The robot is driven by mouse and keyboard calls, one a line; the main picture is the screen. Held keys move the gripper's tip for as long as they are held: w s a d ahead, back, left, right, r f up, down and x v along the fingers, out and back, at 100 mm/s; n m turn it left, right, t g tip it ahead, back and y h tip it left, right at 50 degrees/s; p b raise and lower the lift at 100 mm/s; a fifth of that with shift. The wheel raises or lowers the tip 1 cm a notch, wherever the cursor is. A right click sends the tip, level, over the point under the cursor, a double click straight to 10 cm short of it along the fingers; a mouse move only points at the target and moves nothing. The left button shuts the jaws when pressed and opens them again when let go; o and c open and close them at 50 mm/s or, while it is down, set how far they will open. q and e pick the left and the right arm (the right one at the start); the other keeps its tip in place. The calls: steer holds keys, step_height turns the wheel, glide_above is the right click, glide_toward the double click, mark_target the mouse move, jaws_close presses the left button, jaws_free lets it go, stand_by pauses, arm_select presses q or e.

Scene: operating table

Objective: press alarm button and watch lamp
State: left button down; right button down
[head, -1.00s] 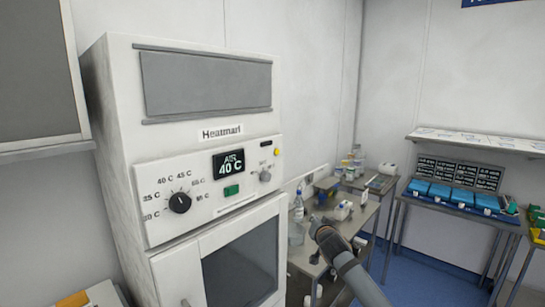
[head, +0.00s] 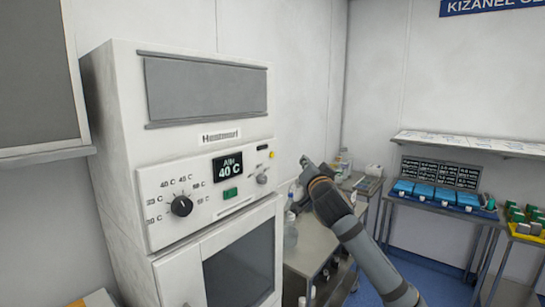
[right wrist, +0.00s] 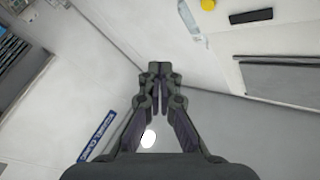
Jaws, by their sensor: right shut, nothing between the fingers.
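The white warming cabinet, labelled Heatmarl (head: 221,136), stands at the left in the head view. Its panel has a black dial (head: 181,206), a display (head: 228,166) reading 40 C, a green button (head: 230,194), a small grey knob (head: 262,179) and a small round yellow lamp or button (head: 272,155). I cannot tell which control is the alarm button. My right gripper (head: 306,162) is to the right of the panel, raised, apart from it. In the right wrist view its fingers (right wrist: 160,70) are shut and empty. A yellow round part (right wrist: 207,4) shows at the top there.
A metal table (head: 310,250) with bottles stands behind my right arm. A side table with blue boxes (head: 435,192) and a wall shelf (head: 470,145) are at the right. A grey wall cabinet (head: 30,75) is at the far left. The cabinet front is unobstructed.

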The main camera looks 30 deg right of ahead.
mark_target(272, 155)
steer(key=w+a+p, duration=0.3)
steer(key=w+p, duration=0.1)
steer(key=w, duration=0.4)
steer(key=shift+a, duration=0.25)
steer(key=shift+w, duration=0.2)
stand_by(1.2)
steer(key=shift+w+a, duration=0.15)
steer(key=shift+w, duration=0.15)
